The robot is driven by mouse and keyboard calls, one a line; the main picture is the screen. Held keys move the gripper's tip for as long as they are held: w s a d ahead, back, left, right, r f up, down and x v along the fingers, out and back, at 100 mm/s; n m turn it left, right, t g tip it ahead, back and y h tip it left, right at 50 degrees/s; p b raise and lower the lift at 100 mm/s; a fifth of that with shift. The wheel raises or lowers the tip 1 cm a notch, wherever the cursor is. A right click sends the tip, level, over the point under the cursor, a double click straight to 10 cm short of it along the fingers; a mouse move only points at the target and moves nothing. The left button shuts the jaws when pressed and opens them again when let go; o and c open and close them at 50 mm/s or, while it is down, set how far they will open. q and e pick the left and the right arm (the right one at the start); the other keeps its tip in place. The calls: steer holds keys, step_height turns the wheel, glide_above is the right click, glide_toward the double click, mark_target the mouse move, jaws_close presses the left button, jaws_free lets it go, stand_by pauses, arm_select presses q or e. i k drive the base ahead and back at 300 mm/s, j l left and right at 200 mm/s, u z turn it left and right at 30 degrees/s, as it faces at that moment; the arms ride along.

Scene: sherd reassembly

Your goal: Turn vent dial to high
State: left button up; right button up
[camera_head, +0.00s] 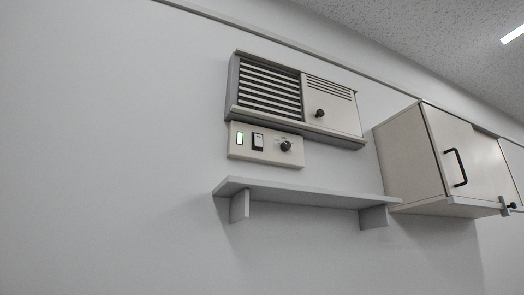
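A beige control panel (266,145) is fixed to the wall below a vent unit (296,100). A black round dial (285,146) sits on the panel's right part, with small markings around it too fine to read. The vent unit has dark slats on its left half, and a second black knob (320,113) on its right half. The panel also bears a lit green indicator (240,138) and a rocker switch (258,141). I cannot tell which setting the dial is at. Neither of my grippers shows in the head view.
A narrow grey shelf (300,191) on two brackets juts out below the panel, with nothing visible on it. A wall cabinet (445,155) with a black handle (455,168) stands to the right. The wall on the left is bare.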

mark_target(286, 146)
steer(key=i+l+u, duration=0.15)
steer(key=l+u, duration=0.35)
steer(key=i+l+u, duration=0.1)
steer(key=l+u, duration=0.35)
steer(key=j, duration=0.15)
